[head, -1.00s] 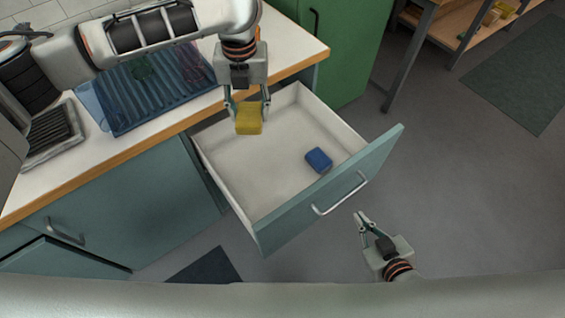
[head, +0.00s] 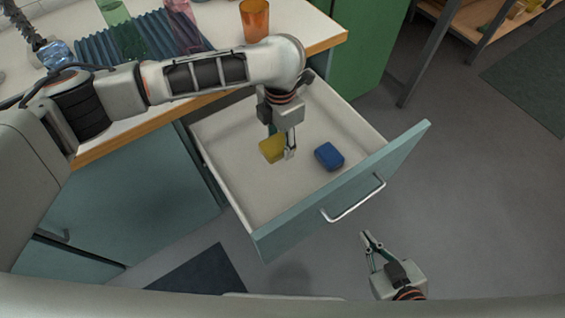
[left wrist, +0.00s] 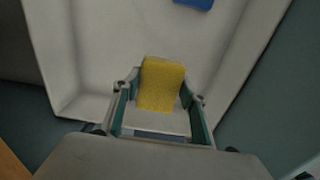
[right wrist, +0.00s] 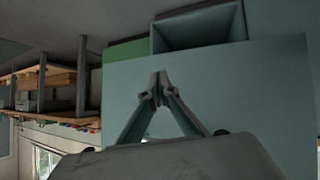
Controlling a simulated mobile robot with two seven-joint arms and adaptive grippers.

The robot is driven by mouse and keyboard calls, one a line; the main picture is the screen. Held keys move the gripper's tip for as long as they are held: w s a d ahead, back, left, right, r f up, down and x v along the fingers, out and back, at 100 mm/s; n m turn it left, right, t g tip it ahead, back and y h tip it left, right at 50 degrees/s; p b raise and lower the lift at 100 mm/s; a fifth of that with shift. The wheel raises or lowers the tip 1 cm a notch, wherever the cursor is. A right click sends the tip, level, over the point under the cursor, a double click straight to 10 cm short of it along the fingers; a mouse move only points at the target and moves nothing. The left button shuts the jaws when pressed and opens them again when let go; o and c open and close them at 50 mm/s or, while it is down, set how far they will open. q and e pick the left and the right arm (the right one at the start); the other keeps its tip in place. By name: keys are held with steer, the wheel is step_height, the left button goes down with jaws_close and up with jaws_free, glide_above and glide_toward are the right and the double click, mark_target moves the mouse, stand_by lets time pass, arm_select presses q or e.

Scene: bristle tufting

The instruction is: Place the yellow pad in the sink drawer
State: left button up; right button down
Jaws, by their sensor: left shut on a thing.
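The yellow pad (head: 272,148) is inside the open sink drawer (head: 238,190), left of the blue pad (head: 329,156). My left gripper (head: 281,148) reaches down into the drawer and is shut on the yellow pad. In the left wrist view the yellow pad (left wrist: 161,84) sits between the two fingers (left wrist: 158,98), with the white drawer floor beyond it. I cannot tell whether the pad touches the floor. My right gripper (head: 368,242) is empty, outside the drawer front; in the right wrist view its fingertips (right wrist: 158,88) meet.
The drawer front with its metal handle (head: 354,200) stands pulled out from the counter. On the counter are a blue ribbed drainer (head: 135,45) and an orange cup (head: 254,20). The drawer floor around both pads is clear.

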arm_select(q)
steer(key=b, duration=0.2)
glide_above(281, 173)
step_height(281, 173, down, 8)
steer(key=shift+r, duration=0.1)
steer(key=shift+f, duration=0.3)
step_height(281, 173, down, 5)
steer(key=shift+s+b, duration=0.15)
steer(key=shift+b, duration=0.8)
steer(key=shift+f, duration=0.35)
steer(key=shift+w+r, duration=0.15)
steer(key=shift+w, duration=0.05)
steer(key=shift+f, duration=0.2)
steer(key=o, duration=1)
steer(key=shift+c, duration=0.2)
arm_select(e)
steer(key=a, duration=0.2)
steer(key=w+a+r+y, duration=0.1)
steer(key=shift+a+m+t, duration=0.15)
steer(key=shift+m+t, duration=0.15)
steer(key=shift+f, duration=0.1)
